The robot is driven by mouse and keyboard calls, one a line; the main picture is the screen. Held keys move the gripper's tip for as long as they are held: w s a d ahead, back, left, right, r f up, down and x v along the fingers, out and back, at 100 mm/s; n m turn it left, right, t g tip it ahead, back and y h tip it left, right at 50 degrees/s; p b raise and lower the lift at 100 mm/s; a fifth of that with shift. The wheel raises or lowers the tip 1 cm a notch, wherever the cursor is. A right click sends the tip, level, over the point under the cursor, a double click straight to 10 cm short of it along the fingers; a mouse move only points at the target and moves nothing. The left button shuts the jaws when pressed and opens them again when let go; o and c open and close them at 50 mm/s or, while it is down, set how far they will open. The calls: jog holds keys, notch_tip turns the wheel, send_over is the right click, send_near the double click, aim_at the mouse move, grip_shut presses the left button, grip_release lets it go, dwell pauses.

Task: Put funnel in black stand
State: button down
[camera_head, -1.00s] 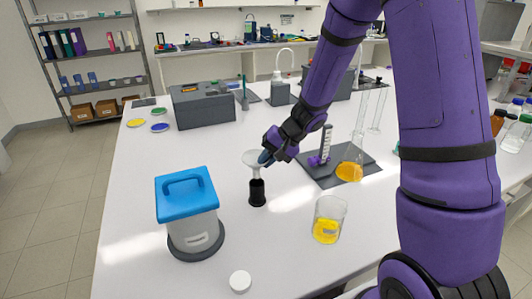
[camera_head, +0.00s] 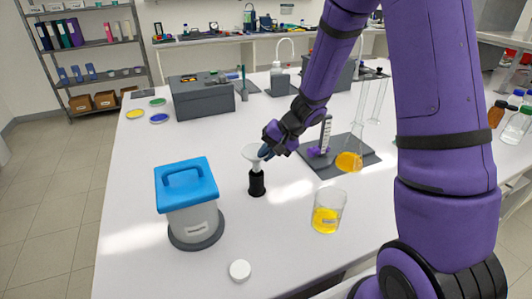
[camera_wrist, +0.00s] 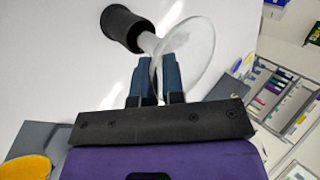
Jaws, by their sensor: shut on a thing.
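The funnel (camera_head: 254,153) is pale, with a wide cone and a narrow stem. The black stand (camera_head: 257,185) is a small upright cylinder on the white table, directly below the funnel. My gripper (camera_head: 266,152) is shut on the funnel from its right side.
A blue-lidded container (camera_head: 192,215) stands to the left, with a white cap (camera_head: 240,270) in front. A beaker of yellow liquid (camera_head: 327,212) stands to the right. A grey rig base (camera_head: 337,160) with glassware is behind it.

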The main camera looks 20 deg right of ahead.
jog(key=shift+f, duration=2.65)
dwell(0.4)
jog(key=c, duration=1.1)
grip_release()
jog(key=shift+c, duration=0.2)
jog(key=v, duration=1.1)
jog(key=s+a+r+n+h, duration=0.2)
jog(key=s+a+r+n, duration=0.2)
jog(key=s+r, duration=0.75)
jog(key=s+d+r+n+t+h, duration=0.1)
jog(key=s+r+h, duration=0.4)
jog(key=s+r, duration=0.6)
jog(key=shift+s+d+t, duration=0.6)
jog(key=shift+s+d, duration=0.1)
jog(key=shift+s, duration=0.75)
